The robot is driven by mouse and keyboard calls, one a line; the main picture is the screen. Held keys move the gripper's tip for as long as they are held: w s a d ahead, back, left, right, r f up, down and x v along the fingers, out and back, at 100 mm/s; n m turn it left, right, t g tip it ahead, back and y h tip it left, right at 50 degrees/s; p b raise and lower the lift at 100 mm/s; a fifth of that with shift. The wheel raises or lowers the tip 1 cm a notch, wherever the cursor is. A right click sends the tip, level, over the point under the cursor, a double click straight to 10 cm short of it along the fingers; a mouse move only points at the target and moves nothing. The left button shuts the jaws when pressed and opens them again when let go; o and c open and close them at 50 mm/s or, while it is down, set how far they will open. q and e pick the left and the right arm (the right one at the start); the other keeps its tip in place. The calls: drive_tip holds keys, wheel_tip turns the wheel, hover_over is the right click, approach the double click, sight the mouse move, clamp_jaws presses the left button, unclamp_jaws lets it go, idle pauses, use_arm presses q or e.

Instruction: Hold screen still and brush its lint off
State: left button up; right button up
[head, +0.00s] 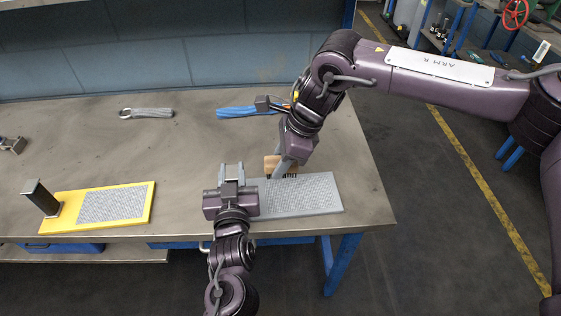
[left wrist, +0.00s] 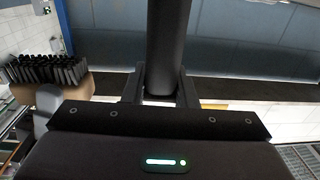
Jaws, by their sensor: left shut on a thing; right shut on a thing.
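The grey mesh screen (head: 312,194) lies flat near the front right of the bench. My left gripper (head: 231,172) is at its left end, shut on a dark upright handle (left wrist: 168,45) that shows between the fingers in the left wrist view. My right gripper (head: 284,164) is shut on a brush with a wooden back (head: 271,163). The brush is over the screen's back left part, dark bristles downward; I cannot tell whether they touch the mesh. It also shows in the left wrist view (left wrist: 80,86). No lint can be made out; my grippers hide the screen's left end.
A yellow-framed screen (head: 145,206) with a dark post (head: 41,197) lies at the left of the bench (head: 190,130). A grey strap bundle (head: 152,113) and a blue bundle (head: 240,112) lie at the back. The bench's right edge is just beyond the grey screen.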

use_arm(q)
drive_tip(key=o, duration=1.1)
drive_tip(key=shift+s, duration=0.1)
drive_tip(key=s, duration=1.2)
drive_tip(key=shift+d, duration=0.35)
drive_tip(key=shift+w, duration=0.1)
